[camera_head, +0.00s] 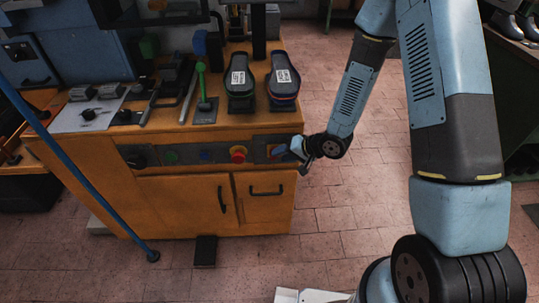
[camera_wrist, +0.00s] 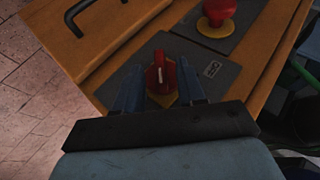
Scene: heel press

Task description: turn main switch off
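The main switch (camera_wrist: 161,74) is a red rotary knob with a white mark on a yellow backing, set in a dark panel plate (camera_wrist: 205,72). In the wrist view its handle points roughly up the picture. My gripper (camera_wrist: 160,85) is open, with one blue finger on each side of the knob and visible gaps between. Whether the fingertips reach the knob's depth is unclear. In the head view my gripper (camera_head: 290,151) is at the right end of the press's front panel and largely hides the switch.
A red mushroom button (camera_wrist: 219,11) sits beside the switch; it also shows in the head view (camera_head: 238,154). The orange cabinet (camera_head: 180,200) has black door handles (camera_head: 267,191) below the panel. A blue pole (camera_head: 75,172) crosses the left side.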

